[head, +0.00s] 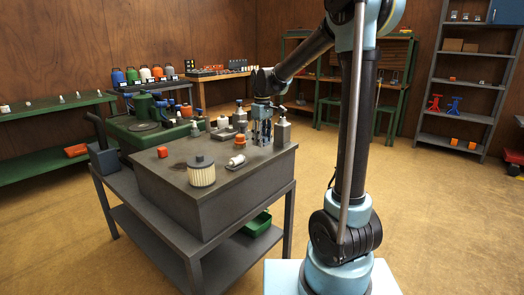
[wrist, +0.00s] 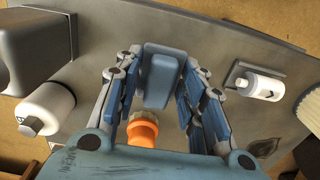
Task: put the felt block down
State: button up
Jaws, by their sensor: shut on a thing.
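The felt block, a grey-blue block with rounded edges (wrist: 162,75), is between the fingers of my gripper (wrist: 163,78) in the wrist view. The fingers are shut on its two sides. In the head view my gripper (head: 262,130) points down over the far right part of the grey bench top (head: 215,205); the block is not clear there. I cannot tell whether the block touches the bench top.
An orange-capped item (wrist: 143,129) is close to the block. A white bottle (wrist: 45,108) and a large grey container (wrist: 35,45) stand left in the wrist view. A small white cylinder on a plate (wrist: 260,87) lies right. A ribbed filter (head: 201,172) stands at the bench's front.

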aim_at(262, 154)
jog(key=shift+f, duration=2.25)
jog(key=shift+s+f, duration=0.1)
jog(key=shift+f, duration=0.15)
jog(key=shift+s+f, duration=0.1)
jog(key=shift+s, duration=0.15)
jog(key=o, duration=1)
jog(key=shift+c, duration=0.2)
jog(key=shift+o, duration=1.2)
jog(key=shift+f, duration=0.1)
jog(key=shift+w+f, duration=0.4)
jog(key=shift+w, duration=0.1)
jog(key=shift+s+r, duration=0.2)
jog(key=shift+r, duration=0.05)
